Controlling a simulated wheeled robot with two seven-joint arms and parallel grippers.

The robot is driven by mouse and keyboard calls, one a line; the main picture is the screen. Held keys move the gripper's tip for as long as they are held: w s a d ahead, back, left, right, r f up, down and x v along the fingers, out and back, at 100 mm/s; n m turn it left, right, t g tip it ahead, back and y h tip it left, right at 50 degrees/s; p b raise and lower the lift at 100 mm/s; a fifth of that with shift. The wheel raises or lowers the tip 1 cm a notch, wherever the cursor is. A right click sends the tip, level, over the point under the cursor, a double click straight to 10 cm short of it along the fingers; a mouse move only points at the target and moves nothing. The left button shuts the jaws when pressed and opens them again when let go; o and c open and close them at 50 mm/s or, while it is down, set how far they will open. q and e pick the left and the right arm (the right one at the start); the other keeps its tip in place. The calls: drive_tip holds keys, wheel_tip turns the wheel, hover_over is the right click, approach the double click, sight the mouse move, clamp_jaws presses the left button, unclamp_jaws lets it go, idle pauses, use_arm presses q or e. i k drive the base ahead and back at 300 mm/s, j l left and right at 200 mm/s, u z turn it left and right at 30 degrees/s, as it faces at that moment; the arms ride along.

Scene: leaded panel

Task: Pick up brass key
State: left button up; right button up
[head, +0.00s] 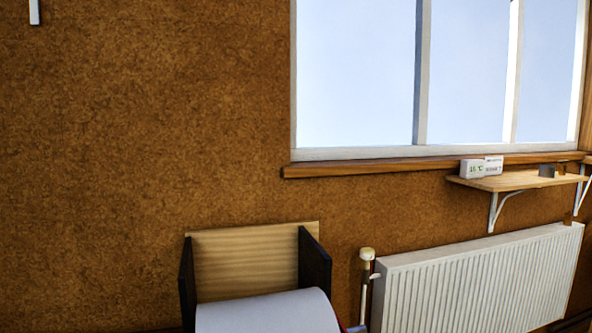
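I see no brass key in the head view. Neither of my grippers shows in this view, so I cannot see whether they hold anything. A small wooden shelf (515,181) on white brackets is on the wall at the right, under the window. A small white display (472,169) reading about 16 °C stands on it, beside a white card-like item (493,165). A small dark grey item (547,170) also sits on the shelf; I cannot tell what it is.
A white radiator (478,281) with a valve (367,254) is on the wall below the shelf. A wooden holder with dark sides (316,263) and a pale rounded surface (266,312) is at the bottom centre. A window (357,75) fills the upper right. The brown wall at left is mostly bare.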

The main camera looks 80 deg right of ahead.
sight(562, 168)
drive_tip(key=z, duration=4.25)
drive_tip(key=i+l+z, duration=0.3)
drive_tip(key=i, duration=0.65)
drive_tip(key=i+z, duration=0.3)
drive_tip(key=i, duration=0.65)
drive_tip(key=i+u, duration=0.15)
drive_tip(key=i, duration=0.3)
drive_tip(key=i+l+u, duration=0.15)
drive_tip(key=i, duration=0.35)
drive_tip(key=i+l+u, duration=0.15)
drive_tip(key=i, duration=0.3)
